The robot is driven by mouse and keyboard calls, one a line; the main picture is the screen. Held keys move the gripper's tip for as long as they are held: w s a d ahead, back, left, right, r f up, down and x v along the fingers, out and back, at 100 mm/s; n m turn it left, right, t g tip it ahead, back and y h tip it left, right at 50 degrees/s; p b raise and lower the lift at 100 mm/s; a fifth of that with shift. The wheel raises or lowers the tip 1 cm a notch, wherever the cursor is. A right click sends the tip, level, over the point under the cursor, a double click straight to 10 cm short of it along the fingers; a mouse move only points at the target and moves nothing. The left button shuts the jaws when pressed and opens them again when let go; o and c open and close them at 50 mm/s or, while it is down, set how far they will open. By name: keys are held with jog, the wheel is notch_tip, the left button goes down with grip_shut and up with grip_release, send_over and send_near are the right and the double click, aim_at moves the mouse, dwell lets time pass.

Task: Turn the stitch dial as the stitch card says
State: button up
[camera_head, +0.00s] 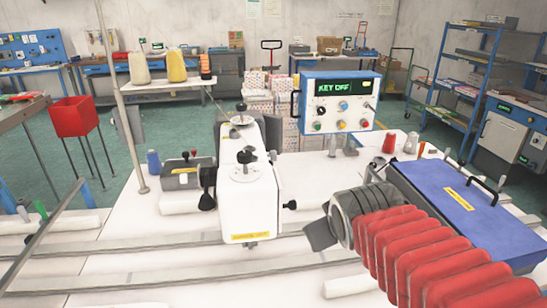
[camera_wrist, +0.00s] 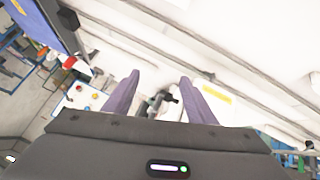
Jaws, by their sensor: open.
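The white sewing machine (camera_head: 262,205) stands on the white table in the middle of the head view. I cannot tell which is the stitch dial, and I cannot make out a stitch card. My gripper (camera_head: 318,234) is right of the machine, apart from it. In the wrist view my gripper (camera_wrist: 159,76) is open, with a dark knobbed part (camera_wrist: 165,97) seen between its fingers and nothing held.
A control box (camera_head: 340,100) reading "KEY OFF" stands behind the machine. A blue-topped box (camera_head: 450,195) is at the right, near my arm. A thread stand with cones (camera_head: 176,66) rises behind left. Metal rails (camera_head: 150,252) cross the table front.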

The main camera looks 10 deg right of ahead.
jog(key=w+d+n+t, duration=0.1)
jog(key=w+n+t, duration=0.15)
jog(key=w, duration=0.55)
jog(key=w+d+r+n+t, duration=0.1)
jog(key=w+d+n, duration=0.15)
jog(key=w, duration=0.55)
jog(key=w+n+t, duration=0.2)
jog(key=w+n, duration=0.2)
jog(key=w, duration=0.4)
jog(key=n+t+y, duration=0.3)
jog(key=n+y, duration=0.5)
jog(key=n, duration=0.2)
send_near(276, 158)
jog(key=s+d, duration=0.1)
jog(key=shift+s+r+g, duration=0.15)
jog(key=shift+r+g, duration=0.1)
jog(key=shift+g, duration=0.1)
jog(key=x, duration=1.3)
jog(key=shift+w+a, duration=0.15)
jog(key=shift+w, duration=0.2)
jog(key=shift+c, duration=0.5)
jog(key=c, duration=0.9)
